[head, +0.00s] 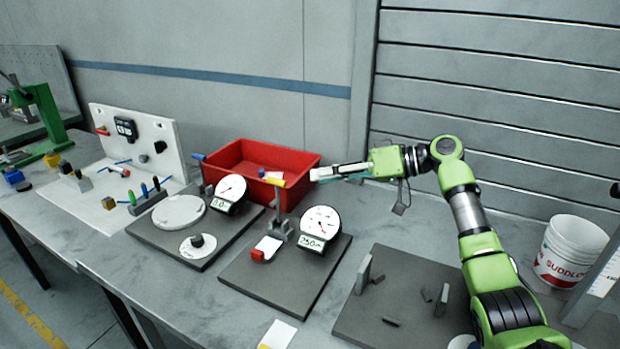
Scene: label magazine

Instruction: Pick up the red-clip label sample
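The red-clip label sample is a white label (270,244) with a red clip (257,254) at its lower left end. It lies on the dark plate in the middle of the bench, left of a round dial gauge (319,224) and below a small post. My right gripper (316,175) reaches in from the right, beside the red bin's right side, above and to the right of the sample and apart from it. Its fingers are seen side-on, so their opening is unclear. My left gripper is out of view.
A red bin (228,158) stands behind the gauges. A second dial gauge (231,188) and white discs (179,212) occupy the left plate. A right-hand plate (370,320) holds small grey blocks. A white bucket (570,254) stands far right. A loose white card (279,334) lies in front.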

